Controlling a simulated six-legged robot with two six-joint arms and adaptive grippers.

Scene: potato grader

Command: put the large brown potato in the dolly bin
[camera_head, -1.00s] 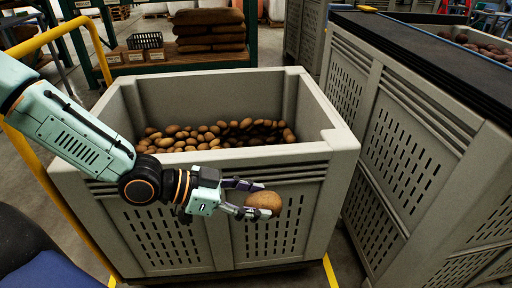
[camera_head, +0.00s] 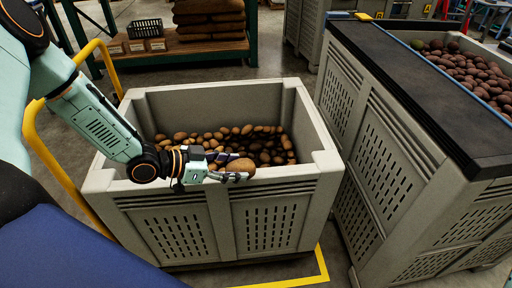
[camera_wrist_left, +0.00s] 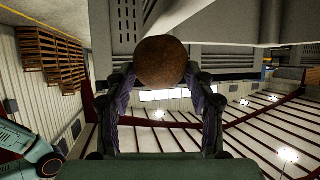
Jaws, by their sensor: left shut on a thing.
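The large brown potato (camera_head: 241,167) is held between the fingertips of my left gripper (camera_head: 232,168). In the left wrist view the potato (camera_wrist_left: 161,61) sits between both fingers (camera_wrist_left: 162,85), which are shut on it. In the head view the potato appears at the near rim of the grey dolly bin (camera_head: 275,177), at about the rim's height; I cannot tell whether it is over the opening or just in front. The bin holds many brown potatoes (camera_head: 262,140) low inside. My right gripper is not in view.
A taller grey crate with a black top edge (camera_head: 420,90) stands close on the right, with potatoes (camera_head: 470,75) beyond its edge. A yellow handle rail (camera_head: 40,130) runs along the bin's left side. Shelving with stacked sacks (camera_head: 209,20) stands behind.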

